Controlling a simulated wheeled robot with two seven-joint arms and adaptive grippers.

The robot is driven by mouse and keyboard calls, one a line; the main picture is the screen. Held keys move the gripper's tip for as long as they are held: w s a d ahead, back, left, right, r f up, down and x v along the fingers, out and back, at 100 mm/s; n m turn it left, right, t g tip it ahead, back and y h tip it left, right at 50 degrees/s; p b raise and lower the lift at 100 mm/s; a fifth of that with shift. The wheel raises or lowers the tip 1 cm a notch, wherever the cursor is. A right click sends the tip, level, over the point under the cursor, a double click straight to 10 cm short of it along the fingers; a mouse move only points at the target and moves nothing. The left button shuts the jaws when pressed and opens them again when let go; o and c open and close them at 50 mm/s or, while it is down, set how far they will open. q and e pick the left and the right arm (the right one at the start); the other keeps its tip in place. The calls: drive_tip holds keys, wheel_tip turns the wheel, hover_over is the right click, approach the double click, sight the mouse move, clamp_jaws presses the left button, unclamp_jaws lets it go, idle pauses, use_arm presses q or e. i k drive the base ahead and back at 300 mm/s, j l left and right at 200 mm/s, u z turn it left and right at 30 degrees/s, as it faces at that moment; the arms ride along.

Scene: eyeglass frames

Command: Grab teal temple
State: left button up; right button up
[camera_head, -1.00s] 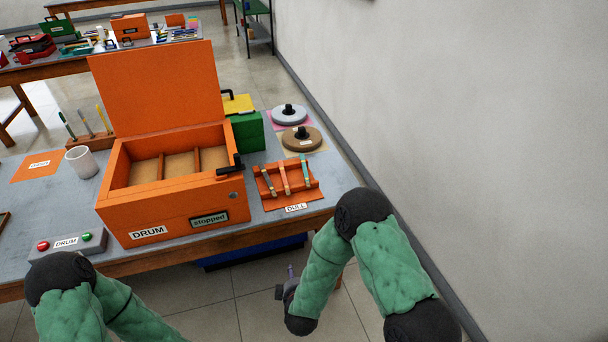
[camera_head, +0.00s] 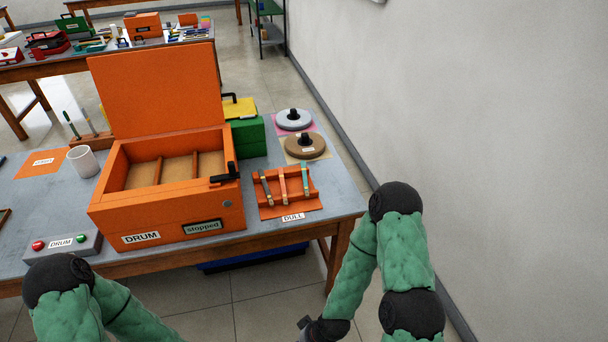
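A teal temple (camera_head: 305,176) lies at the right end of a small orange rack (camera_head: 273,213) labelled DULL. A salmon temple (camera_head: 283,184) lies in the middle, and a dark greyish one (camera_head: 265,186) lies at the left. My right arm is bent in front of the table, lower right. Only a small part of my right gripper (camera_head: 304,322) shows at the bottom edge, below and well apart from the rack; its fingers cannot be made out. My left forearm is at the lower left, and its gripper is out of the picture.
An open orange drum box (camera_head: 165,225), marked stopped, stands left of the rack with its lid up. Behind the rack are a brown disc (camera_head: 304,147), a grey disc (camera_head: 293,119) and a green box (camera_head: 247,137). The table's right edge beside the rack is clear.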

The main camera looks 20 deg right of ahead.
sight(303, 165)
drive_tip(key=i+l+u, duration=0.15)
drive_tip(key=l, duration=0.25)
drive_tip(key=l+u, duration=0.15)
drive_tip(key=l, duration=0.25)
drive_tip(key=i+l+u, duration=0.1)
drive_tip(key=l, duration=0.3)
